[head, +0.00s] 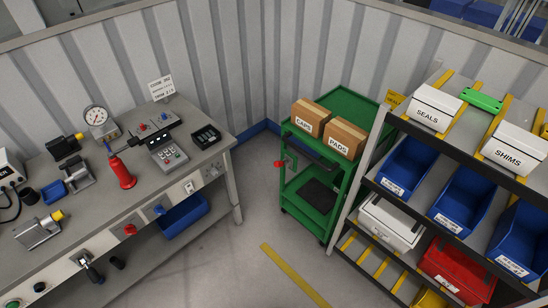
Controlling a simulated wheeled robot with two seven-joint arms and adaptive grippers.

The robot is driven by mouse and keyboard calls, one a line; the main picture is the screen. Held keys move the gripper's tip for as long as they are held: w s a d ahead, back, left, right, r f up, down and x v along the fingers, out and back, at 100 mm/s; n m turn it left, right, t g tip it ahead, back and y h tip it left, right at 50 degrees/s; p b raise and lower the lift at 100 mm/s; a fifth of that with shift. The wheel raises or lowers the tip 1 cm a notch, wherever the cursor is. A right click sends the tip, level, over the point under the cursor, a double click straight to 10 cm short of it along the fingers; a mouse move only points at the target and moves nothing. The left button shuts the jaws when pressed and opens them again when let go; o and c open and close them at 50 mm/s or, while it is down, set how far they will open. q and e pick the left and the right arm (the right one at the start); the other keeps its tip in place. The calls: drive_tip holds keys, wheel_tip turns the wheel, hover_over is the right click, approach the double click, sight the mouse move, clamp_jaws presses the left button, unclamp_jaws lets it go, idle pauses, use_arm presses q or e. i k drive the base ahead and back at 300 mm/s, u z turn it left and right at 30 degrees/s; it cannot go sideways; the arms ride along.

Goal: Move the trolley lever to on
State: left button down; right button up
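The green trolley (329,98) stands against the corrugated wall, between the workbench and the shelf rack. A red knob (279,164) sticks out at its left side, near a small bracket below the top shelf; it looks like the end of the trolley lever. The lever's arm is too small to make out clearly, and I cannot read an on or off mark. Neither of my grippers shows in the head view.
Boxes marked CAPS (309,118) and PADS (344,139) sit on the trolley. The workbench (105,219) with several tools fills the left. The shelf rack (456,150) with bins stands close at the trolley's right. Floor (232,264) before the trolley is clear, with a yellow line.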

sight(276, 163)
drive_tip(key=u, duration=0.25)
drive_tip(key=i, duration=1.6)
drive_tip(key=z, duration=0.55)
